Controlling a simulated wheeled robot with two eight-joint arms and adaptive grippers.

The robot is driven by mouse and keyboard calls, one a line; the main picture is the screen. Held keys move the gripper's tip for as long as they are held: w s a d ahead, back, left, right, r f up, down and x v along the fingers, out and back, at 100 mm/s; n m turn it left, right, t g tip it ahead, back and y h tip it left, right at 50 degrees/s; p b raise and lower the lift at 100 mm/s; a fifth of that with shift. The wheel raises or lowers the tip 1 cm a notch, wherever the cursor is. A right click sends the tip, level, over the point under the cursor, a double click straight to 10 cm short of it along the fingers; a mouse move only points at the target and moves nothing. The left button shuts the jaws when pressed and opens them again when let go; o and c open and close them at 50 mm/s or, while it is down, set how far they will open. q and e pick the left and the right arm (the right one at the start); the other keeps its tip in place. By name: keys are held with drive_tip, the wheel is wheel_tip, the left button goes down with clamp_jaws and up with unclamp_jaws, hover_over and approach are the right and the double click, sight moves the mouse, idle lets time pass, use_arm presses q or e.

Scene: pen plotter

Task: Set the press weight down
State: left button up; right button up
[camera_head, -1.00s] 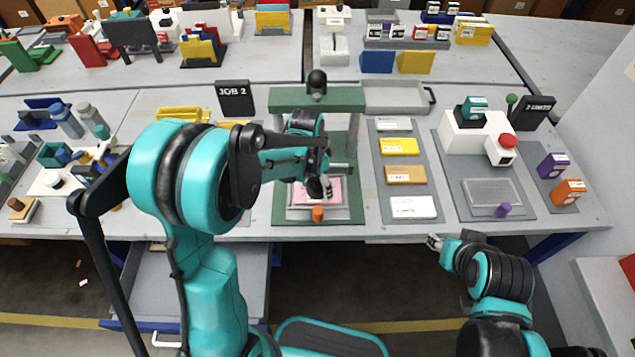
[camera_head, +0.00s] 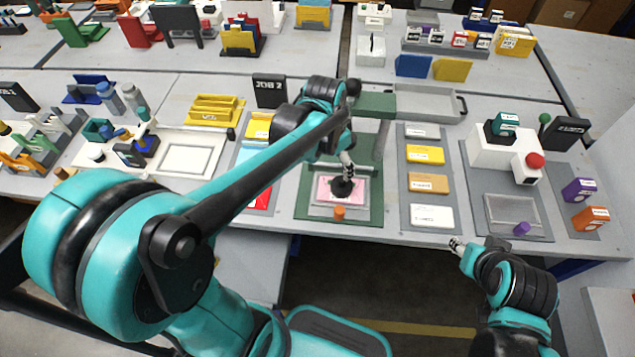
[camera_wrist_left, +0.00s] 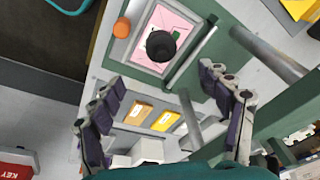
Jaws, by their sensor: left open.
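The press weight, a black piece with a round knob (camera_head: 342,187), stands on the pink card (camera_head: 326,190) in the tray of the green press (camera_head: 310,208). It also shows in the left wrist view (camera_wrist_left: 161,45), just beyond my fingertips. My left gripper (camera_head: 347,162) is over the weight. In the left wrist view its two fingers (camera_wrist_left: 162,82) are spread wide with nothing between them, and they look apart from the weight. My left arm hides part of the press frame. My right gripper (camera_head: 457,246) is off the table's front edge, too small to tell its opening.
An orange knob (camera_head: 339,212) is at the tray's front.

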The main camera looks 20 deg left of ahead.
use_arm(q)
drive_tip(key=s+r+n+t, duration=0.1)
drive_tip(key=s+n+t, duration=0.1)
drive_tip(key=s, duration=0.4)
drive_tip(key=s+a+r+n+t, duration=0.1)
drive_tip(key=s+r+n+t, duration=0.1)
drive_tip(key=s, duration=0.5)
drive_tip(key=shift+a+n+t+y, duration=0.2)
drive_tip(key=shift+n+t+y, duration=0.25)
drive_tip(key=shift+n, duration=0.75)
